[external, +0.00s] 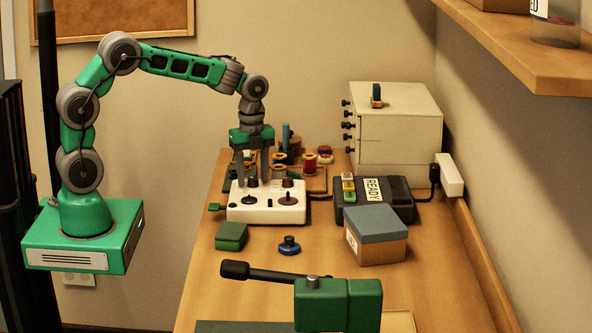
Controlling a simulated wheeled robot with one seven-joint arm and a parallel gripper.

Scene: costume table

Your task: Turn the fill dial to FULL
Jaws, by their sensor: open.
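A white control box (268,214) sits on the wooden table and carries several dark knobs. One dark knob (252,183) is at its back left, and a brownish knob (287,183) is at its back right. Another knob stands on a reddish-brown disc (289,201) at its front right. Labels are too small to read, so I cannot tell which knob is the fill dial or where FULL lies. My gripper (252,180) points straight down over the box's back left. Its fingers are open, one on each side of the back-left knob; contact cannot be told.
A black box with a READY sign (373,190) and a blue-lidded cardboard box (376,240) stand to the right. A green block (231,236) and a blue knob-like piece (289,246) lie in front. Spools (310,163) stand behind. A green clamp with a handle (338,302) fills the foreground.

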